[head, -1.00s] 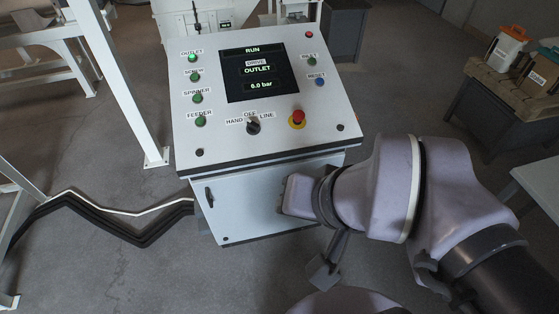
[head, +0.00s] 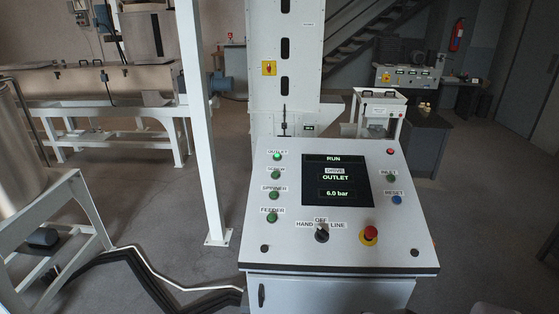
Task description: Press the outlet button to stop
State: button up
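The outlet button (head: 277,157) is a round green button, lit brighter than the others, at the top of the left column on the white control panel (head: 300,254). Its label OUTLET sits just above it. Below it are the green screw (head: 276,174), spinner (head: 274,195) and feeder (head: 272,217) buttons. The dark screen (head: 336,180) reads RUN, DRIVE OUTLET and 6.0 bar. My gripper is not in the present head view.
The panel also carries a black selector (head: 321,234), a red emergency stop (head: 370,233) and a blue reset button (head: 397,200). A white post (head: 203,130) stands left of the panel. Black cables (head: 150,280) lie on the floor at lower left.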

dwell(0.4)
grip_shut()
dwell(1.6)
